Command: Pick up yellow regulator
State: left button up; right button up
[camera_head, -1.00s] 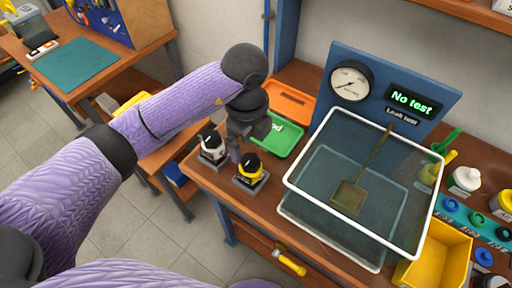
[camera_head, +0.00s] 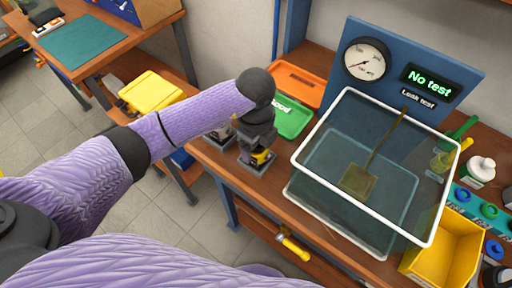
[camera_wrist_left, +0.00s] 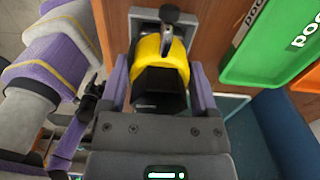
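The yellow regulator (camera_head: 262,157), with a black body, stands upright in a grey square base near the front left of the workbench. It is partly hidden by my left gripper in the head view. In the left wrist view the yellow regulator (camera_wrist_left: 160,62) lies between the two fingers of my left gripper (camera_wrist_left: 160,75), one finger on each side. The fingers look open, with narrow gaps beside the regulator. My left gripper (camera_head: 256,140) is over the regulator from above.
A white-topped regulator (camera_head: 222,132) stands just left, mostly hidden by my arm. A green tray (camera_head: 293,118) and an orange tray (camera_head: 298,83) lie behind. A clear white-rimmed tank (camera_head: 297,160) stands to the right. A panel with a gauge (camera_head: 366,59) reads "No test".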

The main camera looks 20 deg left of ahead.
pick_arm(q)
grip_shut()
